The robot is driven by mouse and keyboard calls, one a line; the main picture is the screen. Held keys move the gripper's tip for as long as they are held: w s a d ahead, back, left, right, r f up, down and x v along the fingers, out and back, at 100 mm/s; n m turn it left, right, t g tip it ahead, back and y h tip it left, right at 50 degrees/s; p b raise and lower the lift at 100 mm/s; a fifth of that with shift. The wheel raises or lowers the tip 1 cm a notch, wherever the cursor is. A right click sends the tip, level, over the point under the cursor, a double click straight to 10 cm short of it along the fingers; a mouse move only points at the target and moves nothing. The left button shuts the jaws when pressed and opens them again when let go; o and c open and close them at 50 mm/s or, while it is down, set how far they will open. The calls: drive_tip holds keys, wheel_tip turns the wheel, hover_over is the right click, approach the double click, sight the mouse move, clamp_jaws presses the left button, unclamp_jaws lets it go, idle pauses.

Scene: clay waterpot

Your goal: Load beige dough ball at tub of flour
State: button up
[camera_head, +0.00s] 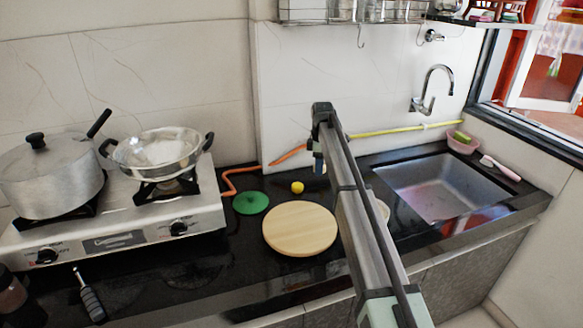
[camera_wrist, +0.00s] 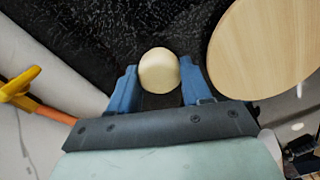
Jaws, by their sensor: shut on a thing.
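The beige dough ball (camera_wrist: 159,70) is between the two blue fingers of my gripper (camera_wrist: 158,88) in the wrist view. My gripper is shut on it, above the black counter. In the head view my gripper (camera_head: 319,160) shows behind the board, mostly hidden by my arm, and the ball cannot be made out clearly there. A pale round rim (camera_head: 383,210) shows partly behind my arm, right of the board. I cannot tell whether it is the tub of flour, and no flour is visible in it.
A round wooden board (camera_head: 300,229) lies on the counter, with a small yellow ball (camera_head: 297,187) and green disc (camera_head: 251,203) nearby. An orange hose (camera_head: 228,183) runs by the wall. The stove with pots (camera_head: 130,215) is left; the sink (camera_head: 440,188) is right.

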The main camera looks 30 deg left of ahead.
drive_tip(key=d+m, duration=0.2)
drive_tip(key=d, duration=1.5)
drive_tip(key=s+d+n, duration=0.3)
drive_tip(key=s+d, duration=0.1)
drive_tip(key=s, duration=0.2)
drive_tip(key=shift+s+d+n, duration=0.2)
drive_tip(key=shift+s+n, duration=0.15)
drive_tip(key=shift+n, duration=0.05)
drive_tip(key=shift+f, duration=2.85)
drive_tip(key=shift+f, duration=0.6)
drive_tip(key=shift+r, duration=0.1)
